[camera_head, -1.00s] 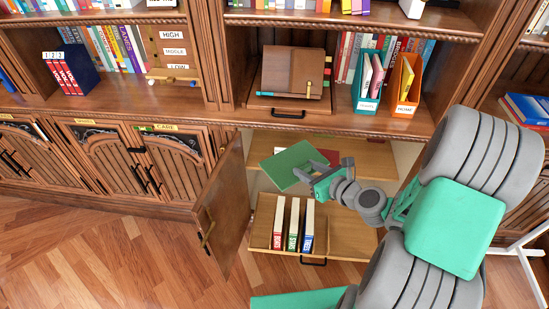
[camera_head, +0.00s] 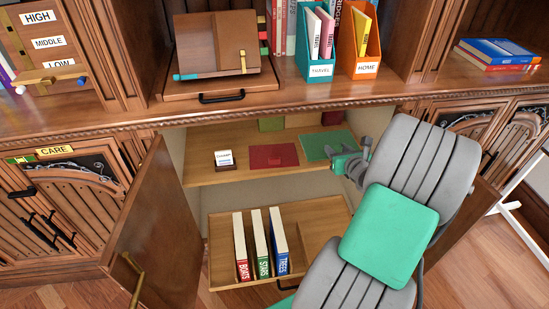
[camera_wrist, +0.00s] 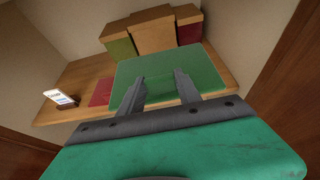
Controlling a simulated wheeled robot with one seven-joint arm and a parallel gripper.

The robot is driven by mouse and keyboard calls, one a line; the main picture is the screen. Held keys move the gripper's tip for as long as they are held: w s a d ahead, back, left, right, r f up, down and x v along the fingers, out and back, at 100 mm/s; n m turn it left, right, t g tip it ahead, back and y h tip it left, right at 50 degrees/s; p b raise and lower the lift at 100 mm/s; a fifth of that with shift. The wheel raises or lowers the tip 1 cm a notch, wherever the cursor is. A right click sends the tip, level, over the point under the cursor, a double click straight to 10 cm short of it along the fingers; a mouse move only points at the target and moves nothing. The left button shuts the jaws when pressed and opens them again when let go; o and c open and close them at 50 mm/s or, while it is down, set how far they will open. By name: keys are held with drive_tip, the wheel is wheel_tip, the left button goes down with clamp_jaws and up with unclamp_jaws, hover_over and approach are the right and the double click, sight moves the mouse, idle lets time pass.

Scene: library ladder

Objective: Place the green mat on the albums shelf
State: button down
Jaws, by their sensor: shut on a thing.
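My gripper (camera_head: 346,158) is shut on the green mat (camera_head: 322,144) and holds it inside the open cabinet, at the right part of the upper shelf (camera_head: 208,170). In the wrist view the mat (camera_wrist: 205,72) lies flat ahead of the fingers (camera_wrist: 160,88), over the shelf (camera_wrist: 72,112). I cannot tell whether it touches the board. A red mat (camera_head: 273,156) lies on the shelf to its left. A small white label card (camera_head: 224,157) stands at the shelf's left front; its text is too small to read.
A green box (camera_head: 271,124) and a red box (camera_head: 333,117) stand at the shelf's back, with a wooden block (camera_wrist: 138,32) between them in the wrist view. Below, a pulled-out tray (camera_head: 222,265) holds several upright books (camera_head: 261,243). An open door (camera_head: 160,225) stands at the left.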

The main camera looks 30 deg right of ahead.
drive_tip(key=shift+d, duration=0.3)
drive_tip(key=w+d+f+b, duration=0.3)
drive_tip(key=w+d+f, duration=0.1)
drive_tip(key=f, duration=0.1)
drive_tip(key=w+d+f+b, duration=0.3)
drive_tip(key=w+d+f, duration=0.1)
drive_tip(key=w+d, duration=0.1)
drive_tip(key=shift+w+d+f, duration=0.2)
drive_tip(key=shift+d+f, duration=0.1)
drive_tip(key=shift+f, duration=0.1)
drive_tip(key=c, duration=2.2)
unclamp_jaws()
wheel_tip(320, 180, down, 3)
drive_tip(key=shift+w+d+f+b, duration=0.1)
drive_tip(key=shift+f+b, duration=0.1)
drive_tip(key=shift+b, duration=0.85)
drive_tip(key=shift+r, duration=0.15)
drive_tip(key=c, duration=0.8)
unclamp_jaws()
drive_tip(key=shift+c, duration=0.2)
